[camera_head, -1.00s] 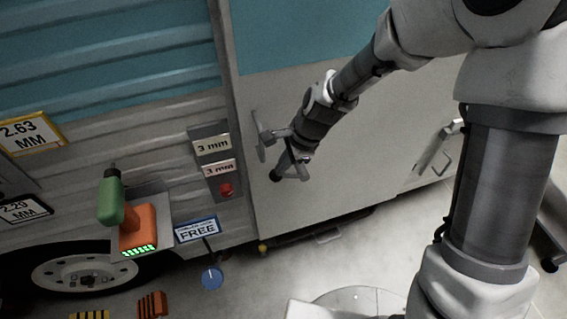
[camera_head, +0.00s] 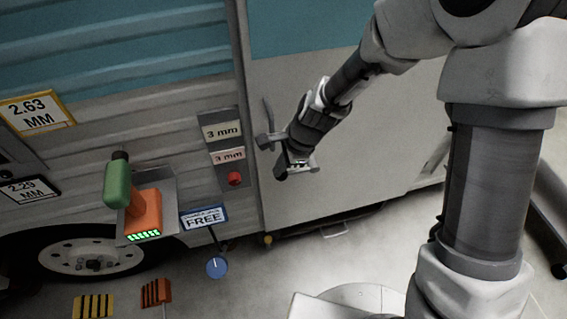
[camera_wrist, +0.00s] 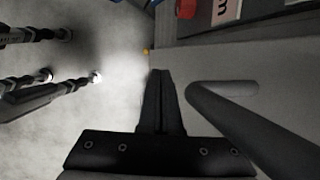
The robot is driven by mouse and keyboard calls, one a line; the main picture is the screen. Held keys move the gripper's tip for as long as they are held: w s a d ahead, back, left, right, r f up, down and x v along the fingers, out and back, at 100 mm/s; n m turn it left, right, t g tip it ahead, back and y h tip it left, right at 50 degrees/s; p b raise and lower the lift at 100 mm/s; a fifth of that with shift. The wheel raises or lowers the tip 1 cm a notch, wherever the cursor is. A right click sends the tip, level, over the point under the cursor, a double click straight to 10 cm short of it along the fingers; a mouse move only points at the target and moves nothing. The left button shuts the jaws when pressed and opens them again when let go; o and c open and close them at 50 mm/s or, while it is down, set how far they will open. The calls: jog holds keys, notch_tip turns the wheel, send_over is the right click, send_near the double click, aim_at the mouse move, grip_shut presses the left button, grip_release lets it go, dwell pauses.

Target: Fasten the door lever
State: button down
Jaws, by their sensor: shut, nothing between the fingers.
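The door lever (camera_head: 264,142) is a grey metal handle near the left edge of the pale camper door (camera_head: 370,110). My gripper (camera_head: 281,172) is just below and right of the lever in the head view, partly covering it. In the wrist view my gripper's dark fingers (camera_wrist: 158,72) are together, with nothing between them. A thick grey bar (camera_wrist: 235,120), which looks like the lever, runs diagonally to the right of the fingers. A gap shows near the fingertips; whether it touches the gripper lower down I cannot tell.
Left of the door is a panel with "3 mm" labels (camera_head: 222,131) and a red button (camera_head: 234,179). A green and orange drill (camera_head: 140,205) sits on a wall holder. A blue "FREE" sign (camera_head: 204,218) hangs beside it. Floor below the door is mostly clear.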

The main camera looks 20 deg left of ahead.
jog(key=shift+s+a+f, duration=0.1)
jog(key=shift+a+f, duration=0.05)
jog(key=shift+f, duration=0.25)
dwell(0.3)
jog(key=p+v, duration=0.3)
jog(key=v, duration=1.3)
jog(key=s+d+r+n+t+h+p, duration=0.2)
jog(key=s+d+r+n, duration=0.3)
jog(key=d+r, duration=0.4)
jog(key=s+d+r+n+t+h+p, duration=0.2)
jog(key=s+d+r+n, duration=0.4)
jog(key=d+r, duration=0.4)
jog(key=d+n+t, duration=0.1)
jog(key=d, duration=0.2)
jog(key=shift+d, duration=0.25)
jog(key=shift+r, duration=0.1)
